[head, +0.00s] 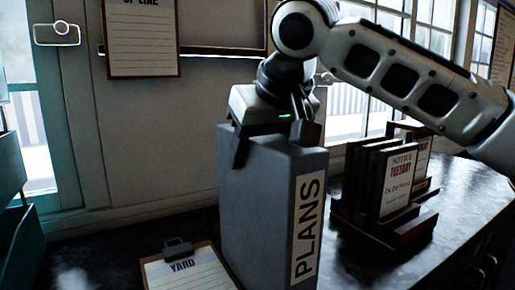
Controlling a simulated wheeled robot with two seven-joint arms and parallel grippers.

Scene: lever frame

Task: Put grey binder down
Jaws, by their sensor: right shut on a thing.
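A grey binder (257,215) with a "PLANS" label on its spine stands upright in the middle of the head view, above or on the dark counter. Its bottom edge is cut off by the frame, so I cannot tell whether it touches the counter. My right gripper (275,140) comes down on it from above and is shut on its top edge, one finger on each side. My left gripper is not in view.
A clipboard (188,272) marked "YARD" lies on the dark counter (455,190) left of the binder. A dark rack (405,235) with a "NOTICE TUESDAY" board (397,182) stands close on the right. A teal drawer unit (12,225) is at the far left. Windows and a wall are behind.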

